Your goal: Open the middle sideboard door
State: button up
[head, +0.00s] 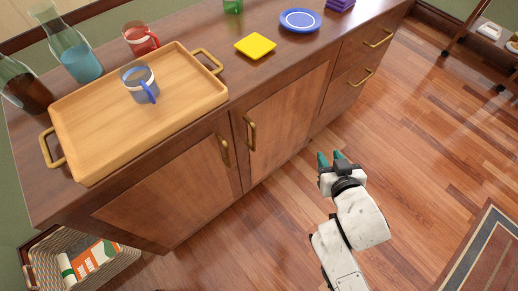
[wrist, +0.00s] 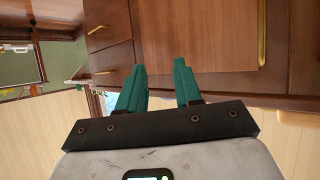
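The dark wood sideboard (head: 290,75) has a middle door (head: 290,110) with a lighter panel, and this door looks shut. Its upright brass handle (head: 250,132) is near the door's left edge. In the wrist view, the middle door (wrist: 200,35) is beyond the fingers, and its handle (wrist: 262,32) is at the upper right. My gripper (head: 330,158) is to the right of the handle, in front of the sideboard and apart from it. Its green fingers (wrist: 157,80) are spread with nothing between them, so it is open.
The left door (head: 165,195) has its own handle (head: 224,150) close by. Drawers (head: 360,62) are on the right. On top are a wooden tray (head: 95,145) with a mug (head: 138,83), a yellow square (head: 255,46) and a blue plate (head: 300,20). A basket (head: 125,262) stands lower left. Floor in front is clear.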

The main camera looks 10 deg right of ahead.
jog(key=w+a+f+n+t+y+b, duration=0.2)
jog(key=w+a+f+t+y+b, duration=0.1)
jog(key=a+f+b, duration=0.3)
jog(key=n+t+y+b, duration=0.2)
jog(key=y+b, duration=0.2)
jog(key=b, duration=0.1)
send_near(255, 139)
jog(key=p+x, duration=0.1)
jog(key=x, duration=0.8)
jog(key=shift+w+r+p, duration=0.15)
jog(key=shift+w+p, duration=0.1)
jog(key=shift+p, duration=0.15)
jog(key=shift+w+a, duration=0.2)
jog(key=shift+w, duration=0.35)
jog(key=shift+c, duration=0.2)
grip_shut()
